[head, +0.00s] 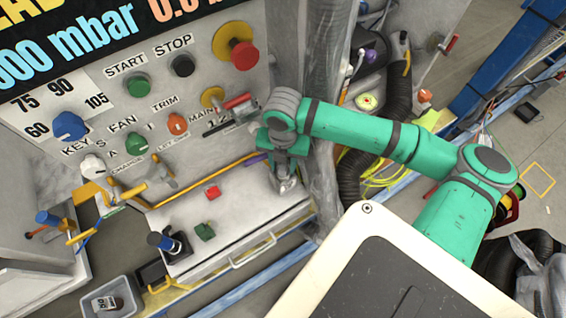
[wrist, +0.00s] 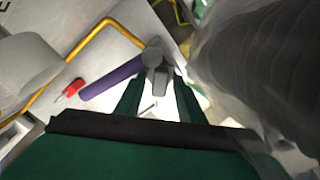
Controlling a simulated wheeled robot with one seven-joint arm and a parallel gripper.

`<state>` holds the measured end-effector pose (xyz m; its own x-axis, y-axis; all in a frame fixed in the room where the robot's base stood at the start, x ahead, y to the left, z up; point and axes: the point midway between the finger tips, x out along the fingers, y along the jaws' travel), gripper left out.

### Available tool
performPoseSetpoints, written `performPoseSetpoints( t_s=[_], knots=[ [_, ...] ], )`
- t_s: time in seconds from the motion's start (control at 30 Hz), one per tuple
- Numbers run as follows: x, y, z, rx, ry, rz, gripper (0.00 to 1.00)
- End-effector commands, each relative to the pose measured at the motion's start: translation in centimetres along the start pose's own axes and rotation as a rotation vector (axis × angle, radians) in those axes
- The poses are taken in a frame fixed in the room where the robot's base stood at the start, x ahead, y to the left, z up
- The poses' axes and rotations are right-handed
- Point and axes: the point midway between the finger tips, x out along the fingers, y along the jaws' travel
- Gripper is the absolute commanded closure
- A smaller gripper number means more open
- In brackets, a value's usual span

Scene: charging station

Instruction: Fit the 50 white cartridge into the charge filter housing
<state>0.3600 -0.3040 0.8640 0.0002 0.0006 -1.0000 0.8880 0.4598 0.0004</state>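A small cartridge with a white label (head: 105,303) lies in the grey bin at the lower left. Its printing is too small to read surely. The charge area, with yellow clamp-like fittings (head: 145,190), is at the left end of the panel, under a "CHARGE" label. I cannot make out the housing's opening. My gripper (head: 285,183) points down over the right end of the bench, far from the bin. In the wrist view my gripper (wrist: 158,88) has its fingers apart. A purple-handled tool (wrist: 110,78) with a grey head lies at the fingertips, and I see no firm grip on it.
A blue-topped cylinder (head: 47,219) is at the left. The knob panel rises behind. A yellow rail (head: 205,178) and clear plastic sheeting (head: 325,190) are near my gripper.

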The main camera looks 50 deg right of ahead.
Motion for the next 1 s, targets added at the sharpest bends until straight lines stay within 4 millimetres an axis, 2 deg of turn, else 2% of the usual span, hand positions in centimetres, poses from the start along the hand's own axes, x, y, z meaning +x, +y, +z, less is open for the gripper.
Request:
performPoseSetpoints(
  t_s=[0.17,0.5,0.7,0.83,1.0],
  knots=[
    [-1.2,0.0,0.1,0.0,-0.001,0.0,0.65],
    [-7.6,0.0,0.1,0.001,-0.002,0.001,0.65],
    [-10.7,0.1,0.0,-0.002,-0.002,0.0,0.65],
    [-11.8,0.1,0.0,-0.003,0.0,0.001,0.65],
    [-12.3,0.1,-0.1,-0.004,0.0,0.0,0.65]
  ],
)
